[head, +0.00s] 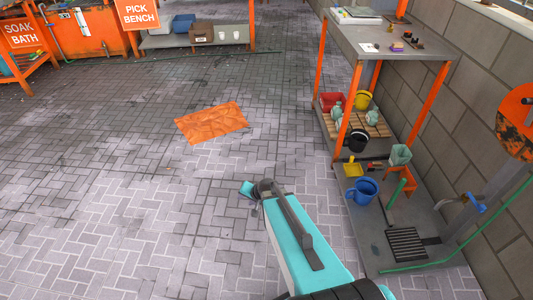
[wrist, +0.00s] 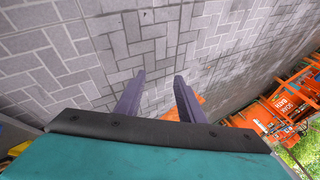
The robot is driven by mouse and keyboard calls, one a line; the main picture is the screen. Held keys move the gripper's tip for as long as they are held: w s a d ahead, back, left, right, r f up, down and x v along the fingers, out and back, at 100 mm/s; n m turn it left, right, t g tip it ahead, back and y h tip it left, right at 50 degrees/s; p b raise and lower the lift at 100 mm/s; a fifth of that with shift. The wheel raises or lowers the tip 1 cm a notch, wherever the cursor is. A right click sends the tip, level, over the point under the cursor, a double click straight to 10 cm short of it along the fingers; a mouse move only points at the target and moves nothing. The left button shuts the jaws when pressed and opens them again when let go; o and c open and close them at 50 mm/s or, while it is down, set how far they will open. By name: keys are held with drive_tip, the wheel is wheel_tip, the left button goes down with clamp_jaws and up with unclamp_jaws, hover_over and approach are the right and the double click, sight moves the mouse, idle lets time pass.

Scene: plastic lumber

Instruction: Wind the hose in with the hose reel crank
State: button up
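The round orange hose reel (head: 515,125) stands at the right edge of the head view, partly cut off, with worn dark patches. A blue handle (head: 474,203) shows below it; I cannot tell whether it is the crank. A green hose (head: 455,258) runs along the floor and up out of the right edge. My gripper (wrist: 159,76) shows two purple fingers apart with nothing between them in the wrist view. In the head view my arm reaches forward over the paving, left of the reel and well apart from it. The reel is not in the wrist view.
A grey shelf unit (head: 400,42) with orange posts stands by the block wall, left of the reel. An orange mat (head: 211,123) lies on open paving.

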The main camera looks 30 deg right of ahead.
drive_tip(key=s+a+f+n+g, duration=0.2)
drive_tip(key=s+a+f+g, duration=0.15)
drive_tip(key=s, duration=0.45)
drive_tip(key=s+a+f+n+g, duration=0.2)
drive_tip(key=s+a+f, duration=0.25)
drive_tip(key=s, duration=0.25)
drive_tip(key=s+f+n+g+h, duration=0.1)
drive_tip(key=s+n+g, duration=0.4)
drive_tip(key=s, duration=1.4)
drive_tip(key=shift+s+f+g+h, duration=0.3)
drive_tip(key=shift+f+g+h, duration=0.1)
drive_tip(key=shift+f+g, duration=0.35)
drive_tip(key=shift+a+f, duration=0.1)
drive_tip(key=shift+c, duration=0.6)
drive_tip(key=shift+a, duration=0.15)
